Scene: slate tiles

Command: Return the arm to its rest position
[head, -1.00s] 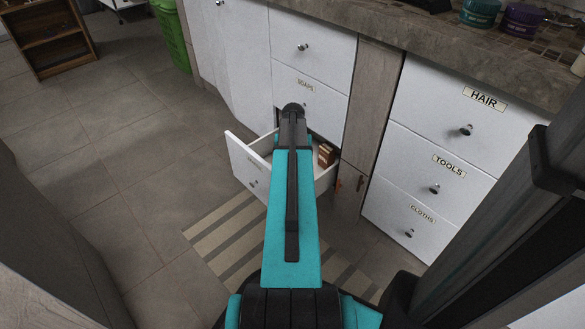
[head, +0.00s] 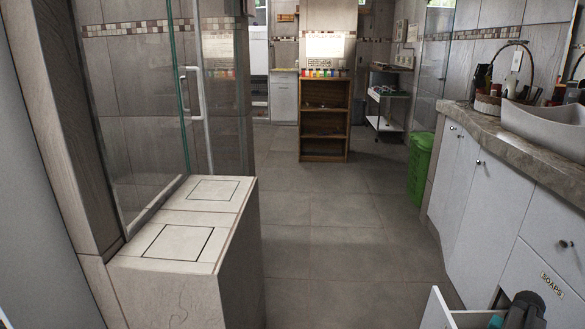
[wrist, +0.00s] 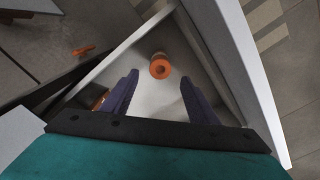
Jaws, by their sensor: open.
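My gripper (wrist: 159,78) is open, its two purple fingers spread and pointing down over an open white drawer (wrist: 215,55). An orange round object with a dark centre (wrist: 159,66) lies on the drawer floor just beyond the fingertips, not held. A brown and orange item (wrist: 98,100) is partly hidden behind the left finger. In the head view, part of my arm (head: 522,312) shows at the lower right beside the open drawer (head: 438,310); my fingers are out of that view.
A drawer labelled SOAPS (head: 548,285) is in the right cabinet. An orange piece (wrist: 84,50) lies outside the drawer in the wrist view. A green bin (head: 420,168) stands farther back. A tiled ledge (head: 185,240) is at left. The middle floor (head: 325,235) is clear.

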